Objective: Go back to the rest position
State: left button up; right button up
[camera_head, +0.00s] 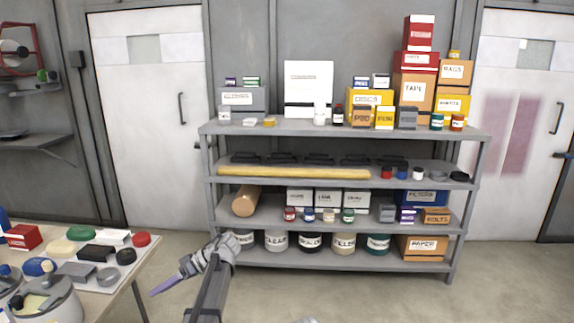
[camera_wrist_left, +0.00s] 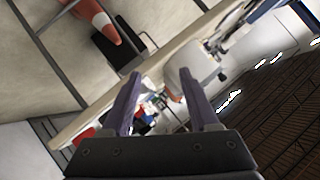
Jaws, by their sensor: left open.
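My left gripper (camera_head: 168,281) is in the lower left of the head view, in front of the shelf and right of the table. Its purple fingers point left towards the table. In the left wrist view, its two fingers (camera_wrist_left: 158,76) stand apart with nothing held between them. The gap looks past the fingers onto a tilted view of the table and cluttered things. My right gripper does not show; only a small pale sliver at the bottom edge of the head view may be part of that arm.
A grey shelf unit (camera_head: 340,262) with boxes, jars and tins stands ahead. A table (camera_head: 137,256) with a pot (camera_head: 50,303) and several coloured items is at the lower left. An orange and white cone (camera_wrist_left: 97,20) shows in the wrist view. Floor (camera_head: 400,300) at the right is clear.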

pick_arm(q)
jog(key=s+d+f+m+t+h, duration=0.1)
jog(key=s+d+f+m+h, duration=0.25)
jog(key=s+d+m, duration=0.45)
jog(key=s+d+f+m+t+h, duration=0.2)
jog(key=s+d+f+m+h, duration=0.15)
jog(key=s+d, duration=0.55)
jog(key=s+d+f+m+t+h, duration=0.1)
jog(key=s+d+f+m+h, duration=0.35)
jog(key=d, duration=0.65)
notch_tip(320, 180, up, 17)
jog(key=s+d+m+y+p, duration=0.1)
jog(key=p, duration=1.6)
jog(key=shift+s+d+r+m, duration=0.15)
jog(key=shift+d+r+m, duration=0.05)
jog(key=shift+m, duration=0.1)
